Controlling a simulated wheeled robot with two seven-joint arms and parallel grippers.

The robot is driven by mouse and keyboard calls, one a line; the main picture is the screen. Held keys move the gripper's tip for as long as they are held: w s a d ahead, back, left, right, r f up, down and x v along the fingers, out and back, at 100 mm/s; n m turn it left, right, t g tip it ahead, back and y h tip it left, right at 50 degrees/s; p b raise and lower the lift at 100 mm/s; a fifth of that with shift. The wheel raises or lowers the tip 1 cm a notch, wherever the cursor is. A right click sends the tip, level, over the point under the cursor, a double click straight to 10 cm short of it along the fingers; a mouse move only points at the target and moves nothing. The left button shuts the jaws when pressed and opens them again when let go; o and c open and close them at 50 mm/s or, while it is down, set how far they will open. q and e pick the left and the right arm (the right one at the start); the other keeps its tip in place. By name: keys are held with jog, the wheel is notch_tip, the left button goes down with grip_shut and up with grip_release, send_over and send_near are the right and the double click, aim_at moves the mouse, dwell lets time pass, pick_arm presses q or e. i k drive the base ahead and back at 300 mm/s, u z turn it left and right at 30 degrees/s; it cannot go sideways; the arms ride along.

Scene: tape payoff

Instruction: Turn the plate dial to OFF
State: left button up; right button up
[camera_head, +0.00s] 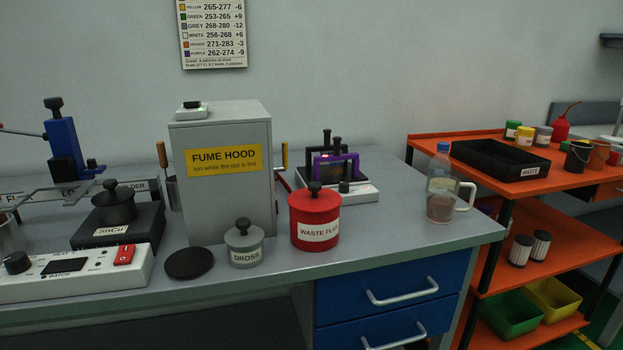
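A low white plate unit (362,195) with a dark top stands on the grey bench behind the red pot. A small black dial (344,187) is on its front; its pointer and markings are too small to read. A purple frame (349,160) and black upright posts stand on the unit, with a small red glow among them. The red pot partly hides the unit's front left. Another black dial (16,262) is on a white control box (75,278) at the left, with a dark display and red switch. Neither of my grippers is in view.
Bench between unit and jug is clear.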

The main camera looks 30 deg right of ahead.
aim_at(344, 188)
jog(key=u, duration=0.9)
jog(key=k, duration=1)
jog(key=z, duration=0.9)
